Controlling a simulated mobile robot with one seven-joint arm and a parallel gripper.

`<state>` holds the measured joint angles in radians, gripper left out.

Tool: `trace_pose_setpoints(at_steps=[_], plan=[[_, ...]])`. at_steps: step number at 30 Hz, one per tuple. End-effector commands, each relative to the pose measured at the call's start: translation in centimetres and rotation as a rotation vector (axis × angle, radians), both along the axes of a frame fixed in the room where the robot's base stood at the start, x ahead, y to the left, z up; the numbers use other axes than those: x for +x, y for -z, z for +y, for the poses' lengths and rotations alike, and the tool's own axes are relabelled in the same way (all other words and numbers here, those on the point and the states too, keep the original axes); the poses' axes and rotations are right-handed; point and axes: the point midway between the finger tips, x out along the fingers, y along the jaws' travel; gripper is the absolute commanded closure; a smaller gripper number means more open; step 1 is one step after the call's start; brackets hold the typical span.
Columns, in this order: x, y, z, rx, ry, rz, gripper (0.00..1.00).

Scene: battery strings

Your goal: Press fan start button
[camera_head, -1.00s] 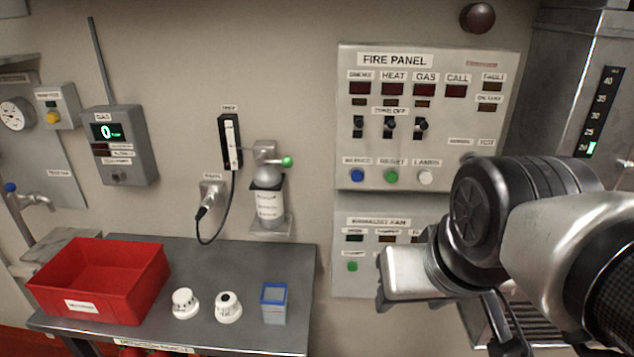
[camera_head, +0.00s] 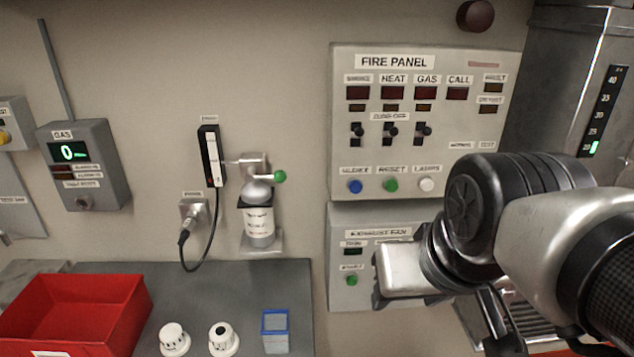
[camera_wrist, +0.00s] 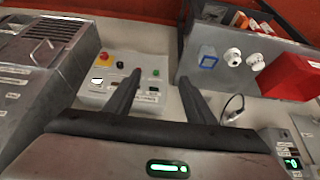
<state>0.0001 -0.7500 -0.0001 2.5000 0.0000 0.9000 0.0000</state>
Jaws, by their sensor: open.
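The exhaust fan panel (camera_head: 340,220) is a grey box on the wall below the fire panel. A green button (camera_head: 351,281) shows at its lower left, under a small label too blurred to read. In the wrist view, which looks upside down, the same panel (camera_wrist: 118,68) shows a green button (camera_wrist: 156,72), a red button (camera_wrist: 136,70) and a larger red knob on yellow (camera_wrist: 103,57). My gripper (camera_wrist: 160,78) is open and empty, its fingers pointing towards the panel, apparently short of it. In the head view my arm hides the panel's right part.
The fire panel (camera_head: 432,150) has its own green button (camera_head: 391,185) between a blue and a white one. A grey bench (camera_head: 240,290) at lower left carries a red bin (camera_head: 120,305), white knobs and a blue-rimmed cup (camera_head: 275,330). A grey cabinet stands at right.

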Motion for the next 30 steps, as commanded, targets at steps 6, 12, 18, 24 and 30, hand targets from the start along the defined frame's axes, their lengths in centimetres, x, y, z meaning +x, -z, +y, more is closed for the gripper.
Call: trace_pose_setpoints(at_steps=[6,12,18,24,30], plan=[[0.0,0.0,0.0,0.0,0.0,0.0,0.81],[0.0,0.0,0.01,0.0,0.0,0.0,1.0],[0.0,0.0,0.0,0.0,0.0,0.0,1.0],[0.0,0.0,0.0,0.0,0.0,0.0,1.0],[0.0,0.0,0.0,0.0,0.0,0.0,1.0]])
